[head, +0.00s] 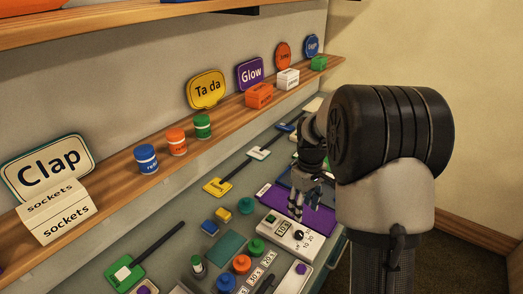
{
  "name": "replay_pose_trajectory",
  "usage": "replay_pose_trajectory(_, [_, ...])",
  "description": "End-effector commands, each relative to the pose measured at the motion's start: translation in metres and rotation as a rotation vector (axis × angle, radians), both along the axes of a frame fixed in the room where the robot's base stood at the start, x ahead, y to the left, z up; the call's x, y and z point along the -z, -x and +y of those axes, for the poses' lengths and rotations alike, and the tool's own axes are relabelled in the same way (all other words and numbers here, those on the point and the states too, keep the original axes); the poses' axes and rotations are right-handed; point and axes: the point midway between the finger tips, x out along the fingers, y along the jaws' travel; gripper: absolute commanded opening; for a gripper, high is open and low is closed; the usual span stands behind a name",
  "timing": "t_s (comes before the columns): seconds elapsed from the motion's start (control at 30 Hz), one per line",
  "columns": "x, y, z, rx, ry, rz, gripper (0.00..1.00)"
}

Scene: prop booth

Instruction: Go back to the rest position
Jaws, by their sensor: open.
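My gripper (303,204) shows in the head view right of centre, low over the far part of the worktable. Its fingers point down above a purple mat (272,194), near a white control box (289,232) with a dial. The fingers are apart and I see nothing between them. My own arm blocks the view to the right of the gripper. I cannot tell whether the fingertips touch the mat.
A wooden shelf (115,186) above the table carries signs, jars and small boxes. Bare wall is at the right.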

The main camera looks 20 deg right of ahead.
Motion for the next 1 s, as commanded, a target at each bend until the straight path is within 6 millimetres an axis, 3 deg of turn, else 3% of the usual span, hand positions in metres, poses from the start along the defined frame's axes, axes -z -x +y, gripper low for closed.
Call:
replay_pose_trajectory(0.13, [-0.009,0.003,0.005,0.006,0.003,-0.010,0.45])
replay_pose_trajectory(0.27, [-0.044,0.019,0.023,0.034,0.012,-0.050,0.45])
replay_pose_trajectory(0.4, [-0.092,0.054,0.053,0.090,0.021,-0.117,0.45])
replay_pose_trajectory(0.6, [-0.139,0.118,0.092,0.175,0.012,-0.213,0.45])
replay_pose_trajectory(0.8, [-0.158,0.187,0.122,0.258,-0.016,-0.308,0.45])
replay_pose_trajectory(1.0, [-0.153,0.238,0.137,0.324,-0.052,-0.378,0.45])
